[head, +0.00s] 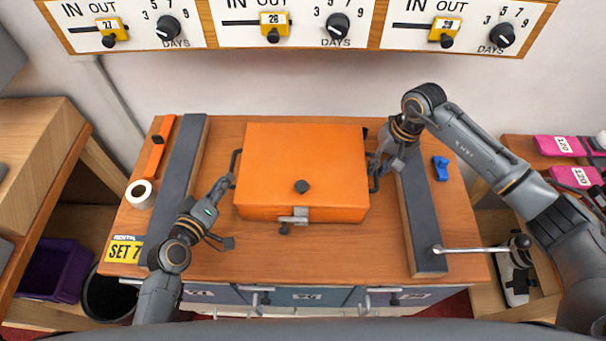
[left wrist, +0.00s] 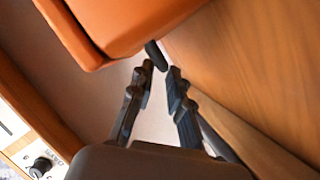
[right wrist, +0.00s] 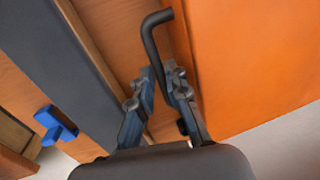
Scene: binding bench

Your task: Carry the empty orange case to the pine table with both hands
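The orange case (head: 304,160) sits lid shut on the wooden bench (head: 330,262), with a dark knob on its lid and a latch at its front. Whether it is empty is hidden. A dark bar handle sticks out at each side. I cannot tell which wooden surface is the pine table.
Dark grey strips (head: 182,165) flank the case on the bench. A tape roll (head: 140,193), an orange tool and a blue piece (head: 441,168) lie beyond them. A wooden unit (head: 38,150) stands left; another surface with pink items (head: 560,146) stands right. A dial panel hangs behind.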

